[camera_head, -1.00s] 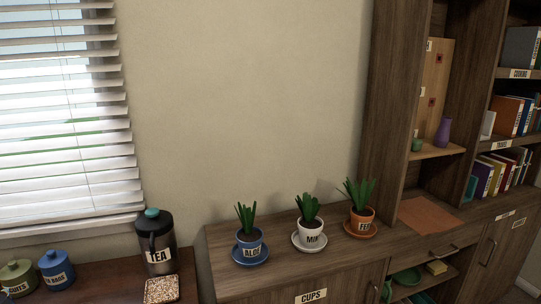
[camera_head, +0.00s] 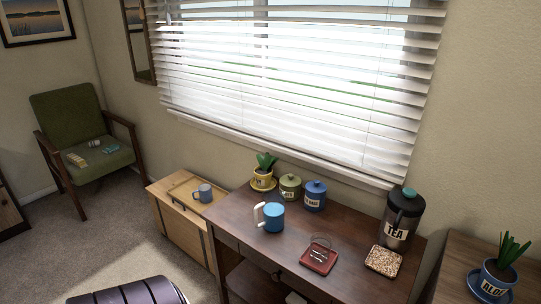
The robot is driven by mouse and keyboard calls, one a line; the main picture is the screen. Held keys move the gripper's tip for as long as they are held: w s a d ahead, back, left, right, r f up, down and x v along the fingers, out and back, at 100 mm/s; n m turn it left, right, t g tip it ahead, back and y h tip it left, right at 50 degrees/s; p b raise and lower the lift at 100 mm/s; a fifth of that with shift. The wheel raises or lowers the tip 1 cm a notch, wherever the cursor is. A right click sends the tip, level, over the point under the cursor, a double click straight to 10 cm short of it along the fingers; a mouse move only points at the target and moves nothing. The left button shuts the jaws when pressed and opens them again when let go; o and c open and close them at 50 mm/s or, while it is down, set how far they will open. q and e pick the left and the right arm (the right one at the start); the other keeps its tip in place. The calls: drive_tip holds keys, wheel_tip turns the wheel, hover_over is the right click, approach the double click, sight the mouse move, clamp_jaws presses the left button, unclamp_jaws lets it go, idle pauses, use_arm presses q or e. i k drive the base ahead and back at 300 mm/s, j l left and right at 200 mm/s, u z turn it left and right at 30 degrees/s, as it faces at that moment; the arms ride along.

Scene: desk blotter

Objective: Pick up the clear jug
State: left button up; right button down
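A tall jug with a teal lid, a side handle and a "TEA" label (camera_head: 400,218) stands upright at the right end of the dark wooden desk (camera_head: 345,285). Its body looks dark and see-through, but I cannot tell for sure that it is the clear jug. A faint clear rounded outline (camera_head: 320,241) shows at the back of a small red tray (camera_head: 318,260); I cannot make out what it is. Neither of my grippers is in view.
The desk also holds a blue mug (camera_head: 271,217), blue (camera_head: 314,197) and green (camera_head: 290,188) jars, a yellow potted plant (camera_head: 263,173) and a tray of grains (camera_head: 384,261). A wooden chest (camera_head: 180,228) stands left, a green armchair (camera_head: 75,120) farther left. Carpet (camera_head: 60,250) is open between.

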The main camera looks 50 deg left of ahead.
sight(273, 204)
drive_tip(key=u, duration=1.65)
